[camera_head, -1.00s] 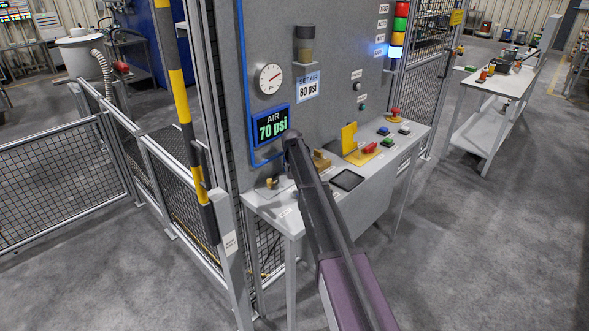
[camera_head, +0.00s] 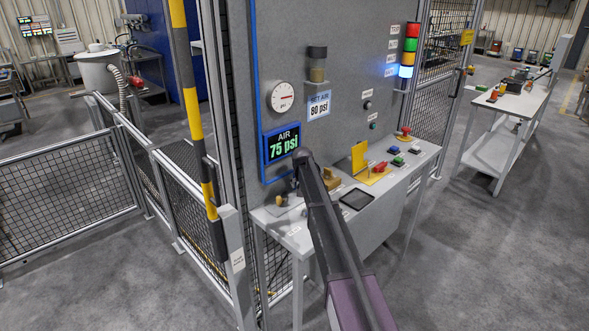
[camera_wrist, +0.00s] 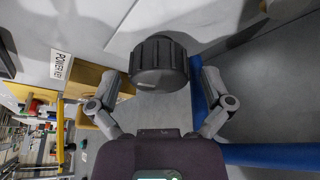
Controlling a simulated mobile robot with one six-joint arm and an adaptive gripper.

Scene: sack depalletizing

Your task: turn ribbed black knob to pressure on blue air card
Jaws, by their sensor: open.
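The ribbed black knob (camera_wrist: 158,62) shows in the wrist view between the two fingers of my gripper (camera_wrist: 153,74). My gripper is open, with a finger on each side of the knob; the right finger is very close to it, and I cannot tell whether it touches. In the head view my arm hides the knob and the fingers. The air card (camera_head: 319,105) on the grey panel reads SET AIR 80 psi. The blue-framed air display (camera_head: 282,145) reads 75 psi. A round white dial gauge (camera_head: 282,97) sits above the display.
A grey control shelf (camera_head: 290,232) below the panel holds a black pad (camera_head: 357,199), a yellow plate with a red handle (camera_head: 377,168) and several buttons. A mesh fence (camera_head: 65,187) stands at left. A blue pipe (camera_wrist: 270,156) lies near the gripper's right finger.

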